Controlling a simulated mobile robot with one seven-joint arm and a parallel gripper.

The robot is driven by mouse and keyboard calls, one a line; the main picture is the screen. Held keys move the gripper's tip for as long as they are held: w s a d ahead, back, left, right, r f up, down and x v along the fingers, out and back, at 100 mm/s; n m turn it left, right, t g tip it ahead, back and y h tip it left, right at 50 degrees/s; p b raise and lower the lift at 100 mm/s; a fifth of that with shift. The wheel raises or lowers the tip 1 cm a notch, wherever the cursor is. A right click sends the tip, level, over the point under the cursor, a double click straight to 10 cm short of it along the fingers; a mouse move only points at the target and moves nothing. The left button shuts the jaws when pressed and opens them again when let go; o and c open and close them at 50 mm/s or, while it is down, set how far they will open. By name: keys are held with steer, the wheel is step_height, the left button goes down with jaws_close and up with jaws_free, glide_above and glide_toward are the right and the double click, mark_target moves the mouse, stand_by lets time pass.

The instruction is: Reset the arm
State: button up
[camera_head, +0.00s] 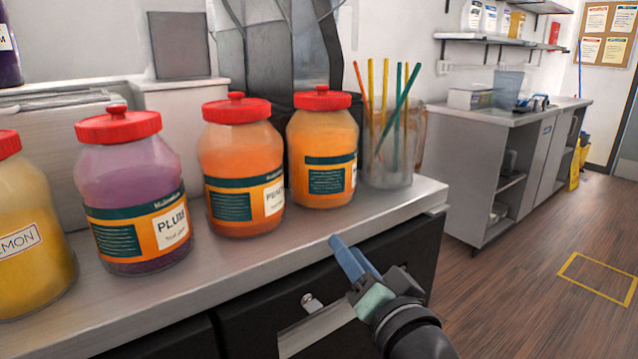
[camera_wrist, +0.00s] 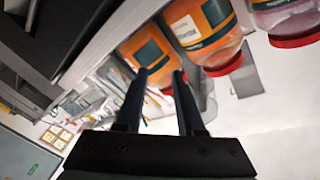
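My gripper (camera_head: 352,257), with blue-grey fingers, is in front of the counter's front edge in the head view, over the dark drawer fronts. In the wrist view the two dark fingers of my gripper (camera_wrist: 160,76) stand apart with a clear gap, and nothing is between them. The gripper appears apart from the jars and the counter. The wrist view is turned upside down, with the orange jars (camera_wrist: 200,22) hanging from the top beyond the fingers.
On the counter (camera_head: 290,252) stand a yellow jar (camera_head: 32,245), a plum jar (camera_head: 137,200), two orange jars (camera_head: 240,165) (camera_head: 322,150) and a clear pitcher of straws (camera_head: 388,158). A drawer knob (camera_head: 310,302) is near my gripper. Open wood floor (camera_head: 530,290) lies to the right.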

steer(key=s+a+r+n+t+h+p, duration=0.1)
steer(key=s+a+r+n+t+h, duration=0.15)
steer(key=s+r, duration=0.6)
steer(key=s+a+r+n+t+h+p, duration=0.1)
steer(key=s+r+t, duration=0.3)
steer(key=r, duration=0.9)
steer(key=s+a+r+n+t+h+p, duration=0.15)
steer(key=s+r+t, duration=0.35)
steer(key=r, duration=0.6)
step_height(320, 180, up, 20)
steer(key=g+p, duration=0.1)
steer(key=p, duration=1.8)
steer(key=shift+s+d+f+h, duration=0.15)
steer(key=shift+s+f+h, duration=0.05)
steer(key=shift+s+h, duration=0.1)
